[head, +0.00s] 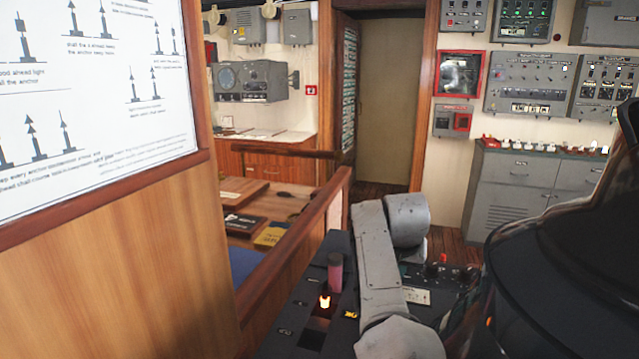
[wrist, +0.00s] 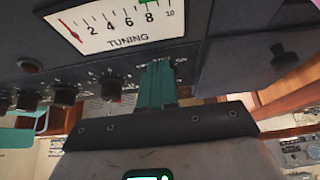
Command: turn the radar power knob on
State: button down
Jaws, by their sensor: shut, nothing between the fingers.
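In the wrist view a dark panel carries a white tuning meter (wrist: 115,25) and a row of small black knobs below it. One knob (wrist: 110,89) with a red mark is just left of my gripper; another knob (wrist: 64,94) is further left. I cannot tell which knob is the radar power knob, as no such label is readable. My gripper (wrist: 157,82) is shut, its teal fingers together in front of the panel's lower edge. They hide part of the panel, and I cannot tell whether they touch it. I cannot make out my gripper in the head view.
A dark push button (wrist: 31,67) and a larger knob (wrist: 284,55) are also on the panel.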

jog(key=shift+w+a+r, duration=0.1)
jog(key=shift+a+r, duration=0.05)
jog(key=shift+r, duration=0.15)
jog(key=shift+w+a+p, duration=0.1)
jog(key=shift+a+p, duration=0.1)
jog(key=shift+p, duration=0.2)
jog(key=shift+w+a+r, duration=0.25)
jog(key=shift+w+a, duration=0.05)
jog(key=shift+a, duration=0.05)
jog(key=shift+s+a+r+p, duration=0.1)
jog(key=shift+s+p, duration=0.05)
jog(key=shift+p, duration=0.4)
jog(key=shift+s+a, duration=0.1)
jog(key=shift+s, duration=0.05)
notch_tip(320, 180, up, 6)
jog(key=p, duration=0.5)
jog(key=shift+f, duration=0.2)
